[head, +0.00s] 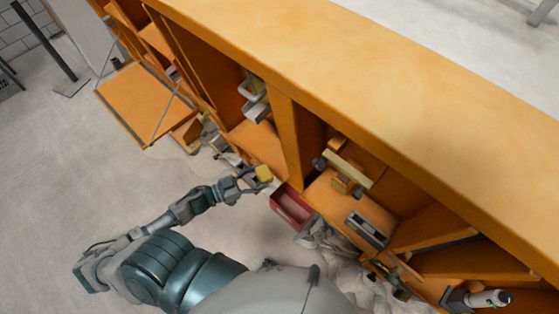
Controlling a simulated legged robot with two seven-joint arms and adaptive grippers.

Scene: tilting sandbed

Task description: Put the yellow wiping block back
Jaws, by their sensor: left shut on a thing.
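The yellow wiping block (264,173) is a small block at the fingertips of my left gripper (254,178). The gripper is shut on it and holds it in front of the orange cabinet, just left of a red open box (292,207). The fingers partly hide the block's near side. I cannot make out my right gripper among the grey shapes at the lower right.
The long orange cabinet (400,125) runs diagonally across the view. A pale yellow block-like fixture (346,172) and a grey tray-like piece (367,230) are in its bays. A fold-down orange panel (140,103) is at the upper left. A white bottle (490,298) is at the lower right.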

